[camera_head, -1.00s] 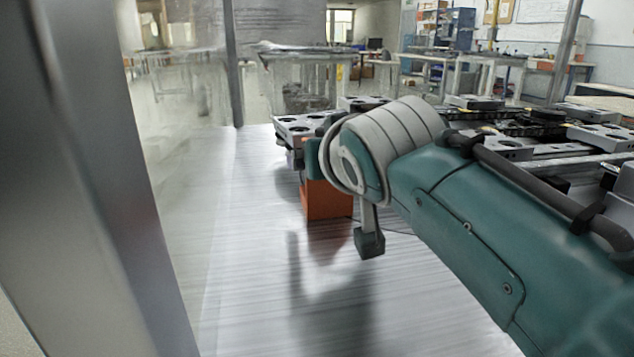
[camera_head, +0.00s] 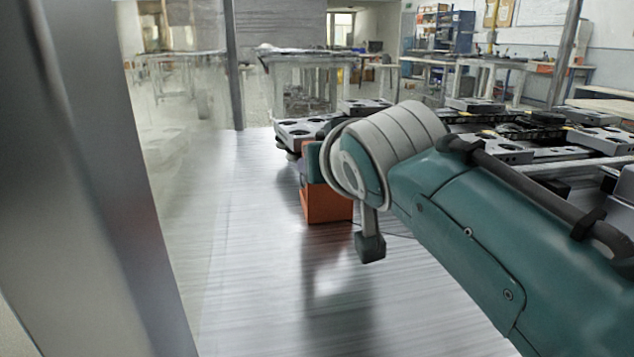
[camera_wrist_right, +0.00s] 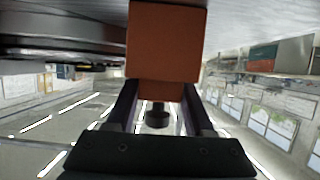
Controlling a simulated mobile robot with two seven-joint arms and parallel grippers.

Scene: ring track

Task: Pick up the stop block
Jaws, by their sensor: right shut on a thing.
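The stop block, an orange block (camera_head: 326,204), shows left of my right arm in the head view, above or on the shiny pale metal surface. I cannot tell whether it touches that surface. In the right wrist view the orange block (camera_wrist_right: 163,42) fills the top middle, between the fingers of my right gripper (camera_wrist_right: 160,92). The gripper is shut on it. In the head view my right arm hides most of that gripper. My left gripper is not in view.
The ring track (camera_head: 520,130), with grey carriers, lies behind and right of my arm. A carrier (camera_head: 302,131) sits just behind the block. The metal surface (camera_head: 260,270) in front and left is clear. A grey post (camera_head: 85,180) blocks the left.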

